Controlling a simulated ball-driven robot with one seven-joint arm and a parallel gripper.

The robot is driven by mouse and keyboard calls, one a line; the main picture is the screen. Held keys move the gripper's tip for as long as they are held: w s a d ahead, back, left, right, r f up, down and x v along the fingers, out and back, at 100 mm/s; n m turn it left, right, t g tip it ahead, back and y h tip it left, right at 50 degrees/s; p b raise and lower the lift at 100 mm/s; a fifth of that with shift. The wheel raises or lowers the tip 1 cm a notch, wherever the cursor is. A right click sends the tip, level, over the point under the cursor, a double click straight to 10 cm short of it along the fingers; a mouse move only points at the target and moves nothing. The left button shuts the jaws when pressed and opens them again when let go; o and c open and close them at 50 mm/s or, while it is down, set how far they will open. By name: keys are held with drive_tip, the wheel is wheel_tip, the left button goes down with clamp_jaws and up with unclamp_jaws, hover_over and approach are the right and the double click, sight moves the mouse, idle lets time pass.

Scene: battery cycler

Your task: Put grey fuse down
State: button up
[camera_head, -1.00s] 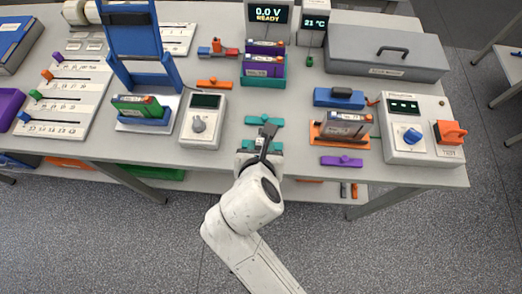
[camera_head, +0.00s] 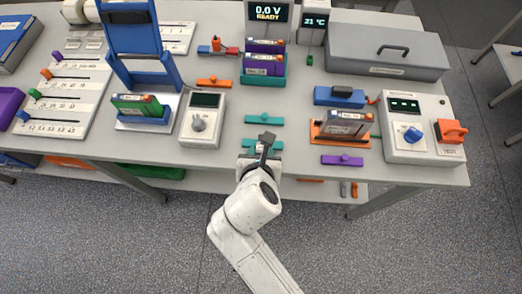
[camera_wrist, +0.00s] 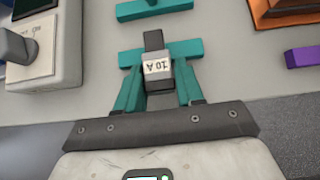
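The grey fuse (camera_wrist: 156,67), a dark grey block with a white "10 A" label, is between my gripper's (camera_wrist: 160,85) two teal fingers in the wrist view. The fingers look closed on its sides. It also shows as a dark piece (camera_head: 266,138) at the end of my arm in the head view. A teal bar-shaped piece (camera_wrist: 188,48) lies just behind and under the fuse near the table's front edge. I cannot tell whether the fuse touches it. A second teal piece (camera_head: 264,119) lies farther back on the table.
A grey meter (camera_head: 203,118) stands left of my gripper. An orange tray (camera_head: 317,137) with a battery pack and a purple piece (camera_head: 342,160) lie to the right. A white box with a blue knob (camera_head: 413,134) is farther right. The grey tabletop between these is clear.

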drive_tip(key=o, duration=0.4)
drive_tip(key=shift+c, duration=0.2)
drive_tip(key=shift+r, duration=0.5)
drive_tip(key=v, duration=1.2)
